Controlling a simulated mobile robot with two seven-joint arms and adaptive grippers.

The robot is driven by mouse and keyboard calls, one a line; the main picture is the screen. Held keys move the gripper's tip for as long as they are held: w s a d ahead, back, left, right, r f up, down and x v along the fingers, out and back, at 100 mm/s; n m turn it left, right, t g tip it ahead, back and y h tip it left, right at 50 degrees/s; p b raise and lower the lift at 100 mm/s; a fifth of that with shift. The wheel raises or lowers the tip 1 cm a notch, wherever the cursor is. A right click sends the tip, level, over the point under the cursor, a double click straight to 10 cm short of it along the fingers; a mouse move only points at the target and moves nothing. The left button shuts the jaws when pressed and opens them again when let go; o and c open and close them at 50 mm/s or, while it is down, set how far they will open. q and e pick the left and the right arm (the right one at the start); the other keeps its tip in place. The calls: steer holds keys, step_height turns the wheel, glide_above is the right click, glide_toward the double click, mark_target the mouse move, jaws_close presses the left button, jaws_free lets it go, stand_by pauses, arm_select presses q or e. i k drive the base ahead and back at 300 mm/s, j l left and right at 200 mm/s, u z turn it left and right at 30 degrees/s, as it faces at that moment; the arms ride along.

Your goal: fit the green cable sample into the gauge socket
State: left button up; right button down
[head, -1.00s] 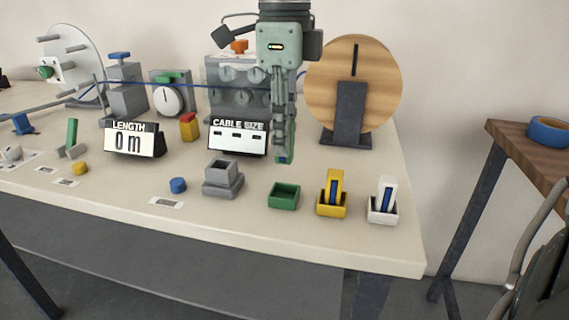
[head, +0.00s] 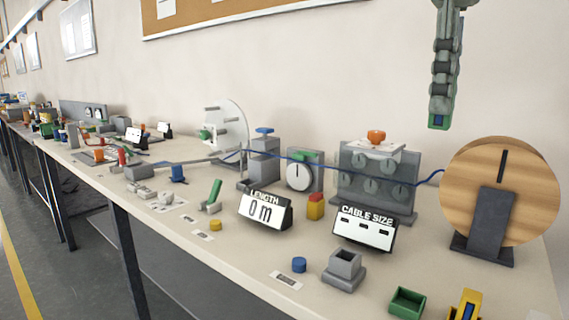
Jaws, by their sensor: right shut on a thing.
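My right gripper (head: 440,112) hangs in the upper right of the head view, high above the bench and in front of the wall. It is shut on the green cable sample (head: 437,121), which shows at its fingertips with a bit of blue beside it. The grey square gauge socket (head: 345,265) stands on the bench in front of the CABLE SIZE display (head: 364,231), below and left of the gripper. Its top opening looks empty. A green tray (head: 407,303) to its right is empty. My left gripper is out of view.
A yellow holder (head: 466,306) with a sample stands at the lower right edge. A wooden disc (head: 500,190) stands upright on the right. A blue cable (head: 310,158) runs through the devices behind. A blue knob (head: 299,264) and a LENGTH display (head: 264,209) are left of the socket.

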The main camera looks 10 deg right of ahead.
mark_target(344, 271)
steer(key=k, duration=1)
